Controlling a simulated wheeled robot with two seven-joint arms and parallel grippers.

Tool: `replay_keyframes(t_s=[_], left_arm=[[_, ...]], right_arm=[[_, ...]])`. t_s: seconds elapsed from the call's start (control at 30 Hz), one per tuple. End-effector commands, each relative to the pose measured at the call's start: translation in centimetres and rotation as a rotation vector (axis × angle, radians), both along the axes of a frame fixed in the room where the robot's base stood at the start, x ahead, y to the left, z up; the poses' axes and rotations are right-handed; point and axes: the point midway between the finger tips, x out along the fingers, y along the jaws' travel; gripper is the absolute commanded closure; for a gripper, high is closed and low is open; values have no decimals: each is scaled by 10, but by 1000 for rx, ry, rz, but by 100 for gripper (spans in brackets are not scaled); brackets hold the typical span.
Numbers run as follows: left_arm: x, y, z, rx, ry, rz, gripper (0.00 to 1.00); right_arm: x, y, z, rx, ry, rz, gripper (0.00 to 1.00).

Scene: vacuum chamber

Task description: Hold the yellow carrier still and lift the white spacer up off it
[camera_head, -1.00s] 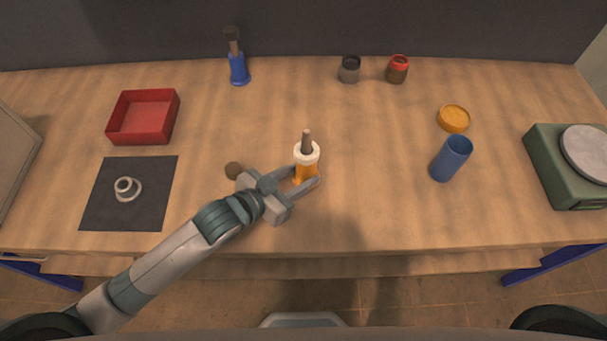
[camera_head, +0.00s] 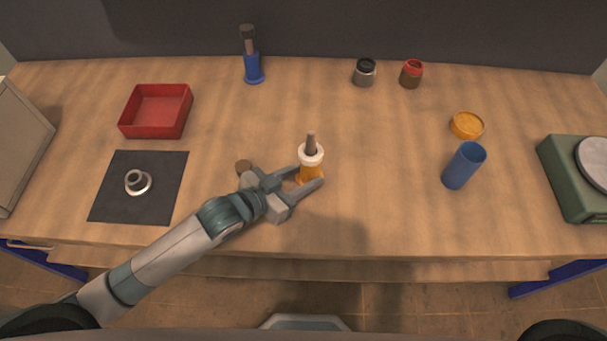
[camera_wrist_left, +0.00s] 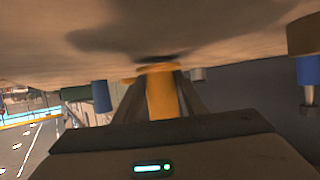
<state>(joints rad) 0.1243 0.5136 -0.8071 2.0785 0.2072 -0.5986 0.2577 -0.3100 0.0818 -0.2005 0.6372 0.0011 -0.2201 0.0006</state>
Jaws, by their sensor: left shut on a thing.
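The yellow carrier (camera_head: 309,174) stands upright near the middle of the table. The white spacer (camera_head: 311,154) sits around its upper part, and a dark grey-brown post (camera_head: 311,139) sticks up through the spacer. My left gripper (camera_head: 311,181) is shut on the carrier's lower body, below the spacer. In the left wrist view the yellow carrier (camera_wrist_left: 162,92) shows between the two dark fingers; I cannot make out the spacer there. My right gripper is not in view.
A red tray (camera_head: 157,128), a dark mat (camera_head: 112,203) with a grey flanged part (camera_head: 138,182), and a blue cup (camera_head: 463,166) stand farther off.

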Motion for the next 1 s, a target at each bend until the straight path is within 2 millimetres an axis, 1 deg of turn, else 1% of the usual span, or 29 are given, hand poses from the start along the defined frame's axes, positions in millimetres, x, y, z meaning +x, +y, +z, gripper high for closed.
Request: replay_keyframes(t_s=[0.03,0.3,0.63,0.67,0.7,0.73,1.0], left_arm=[[0,-1,-3,-3,-3,0,100],[1,-2,-11,-2,-3,0,100],[1,-3,-13,-2,-3,0,100],[1,-3,-13,-2,-3,0,56],[1,-3,-13,-2,-3,0,47],[1,-3,-13,-2,-3,0,45],[0,-2,-14,-1,-1,0,45]], right_arm=[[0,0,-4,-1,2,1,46],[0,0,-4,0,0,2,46],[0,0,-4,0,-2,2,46],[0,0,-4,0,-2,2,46],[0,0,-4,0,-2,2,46],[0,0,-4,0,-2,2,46],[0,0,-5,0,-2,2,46]])
